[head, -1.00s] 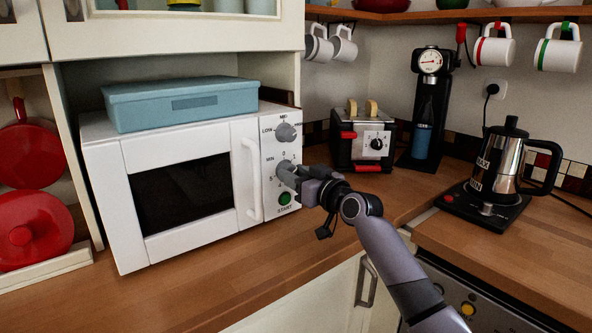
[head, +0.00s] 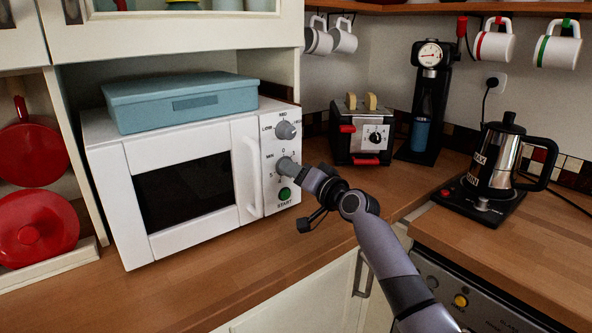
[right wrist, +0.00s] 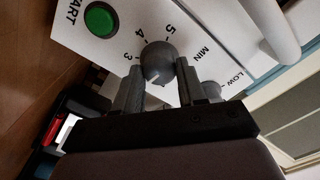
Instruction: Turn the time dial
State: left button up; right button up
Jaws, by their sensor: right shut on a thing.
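The white microwave (head: 222,225) stands on the wooden counter with its door shut. Its grey time dial (head: 283,165) sits on the right-hand panel, among printed numbers, between the upper power dial (head: 286,130) and the green start button (head: 285,194). My right gripper (head: 291,172) reaches the panel from the right. The right wrist view shows the time dial (right wrist: 158,61) between the two fingers of my right gripper (right wrist: 157,76), which are shut on its sides. The fingers hide part of the dial in the head view. I cannot make out its pointer. My left gripper is not in view.
A blue box (head: 181,101) lies on the microwave. A toaster (head: 352,139), a black coffee machine (head: 428,110) and a kettle (head: 497,165) stand to the right. Mugs (head: 494,41) hang above. The counter before the microwave (head: 215,275) is clear.

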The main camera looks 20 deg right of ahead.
dwell(0.3)
jog(key=o, duration=1)
jog(key=shift+o, duration=0.2)
jog(key=v, duration=0.7)
jog(key=shift+s, duration=0.1)
